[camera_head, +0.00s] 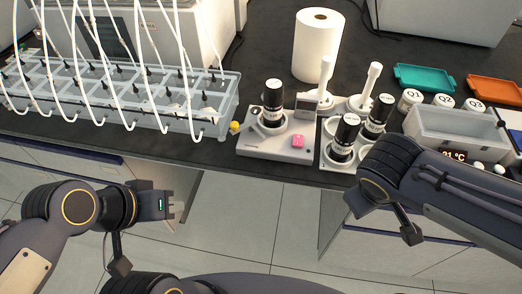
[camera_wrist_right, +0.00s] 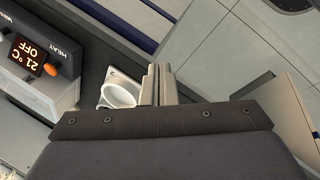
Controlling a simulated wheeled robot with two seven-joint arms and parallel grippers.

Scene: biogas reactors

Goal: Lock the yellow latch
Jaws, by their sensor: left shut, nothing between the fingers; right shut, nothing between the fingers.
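The small yellow latch (camera_head: 235,127) is at the right end of the clear reactor bath (camera_head: 215,122), beside the left edge of a white device with a pink button. Its exact position, locked or not, is too small to tell. My left gripper (camera_head: 180,208) is shut and empty, in front of and below the bench edge, lower left of the latch and apart from it. My right gripper (camera_wrist_right: 158,78) shows in the right wrist view, shut and empty, near a white cup holder. In the head view its fingers are hidden by my right arm.
The white device (camera_head: 255,143) holds a black bottle (camera_head: 272,95). More black bottles (camera_head: 343,138) stand in a white holder to the right. White tubes (camera_head: 110,70) arch over the bath. A paper roll (camera_head: 317,45) and a teal tray (camera_head: 425,78) stand behind.

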